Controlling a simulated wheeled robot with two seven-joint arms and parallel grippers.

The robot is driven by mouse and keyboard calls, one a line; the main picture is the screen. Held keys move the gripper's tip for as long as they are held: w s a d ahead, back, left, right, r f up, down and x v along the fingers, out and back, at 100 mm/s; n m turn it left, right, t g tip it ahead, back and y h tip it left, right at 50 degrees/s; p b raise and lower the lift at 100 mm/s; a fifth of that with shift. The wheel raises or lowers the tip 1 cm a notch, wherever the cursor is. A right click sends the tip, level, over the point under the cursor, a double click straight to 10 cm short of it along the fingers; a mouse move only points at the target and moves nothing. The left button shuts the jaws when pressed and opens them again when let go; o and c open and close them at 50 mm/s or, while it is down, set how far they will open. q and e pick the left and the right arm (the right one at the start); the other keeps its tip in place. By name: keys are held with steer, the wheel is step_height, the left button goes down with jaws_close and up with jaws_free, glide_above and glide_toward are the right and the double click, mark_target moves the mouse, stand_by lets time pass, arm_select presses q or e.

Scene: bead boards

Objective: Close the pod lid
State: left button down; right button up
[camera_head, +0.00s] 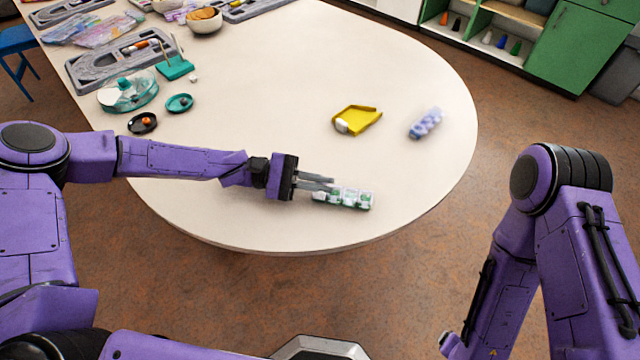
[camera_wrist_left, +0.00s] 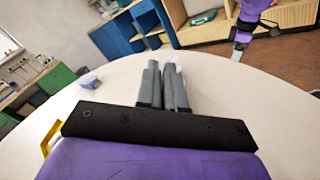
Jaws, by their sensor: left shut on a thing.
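A green-and-white strip of pods (camera_head: 345,199) lies near the front edge of the table in the head view. My left gripper (camera_head: 332,183) reaches in from the left, with its fingertips at the strip's left half, along its far side. Its grey fingers are close together, and they also show in the left wrist view (camera_wrist_left: 165,85). A small pale piece shows by the fingertips there. The fingers hide most of what they hold, and I cannot make out the lid's angle.
A yellow tray (camera_head: 368,122) with a white item at its left corner and a lilac-blue strip (camera_head: 425,123) lie farther back. Teal dishes (camera_head: 179,103), a black dish (camera_head: 142,123) and grey trays (camera_head: 95,70) stand at the left. The table's middle is clear.

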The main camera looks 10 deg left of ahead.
arm_select(q)
steer(key=shift+s+f+m+b, duration=0.25)
steer(key=shift+m+b, duration=0.5)
steer(key=shift+m, duration=0.15)
steer(key=c, duration=1.3)
jaws_free()
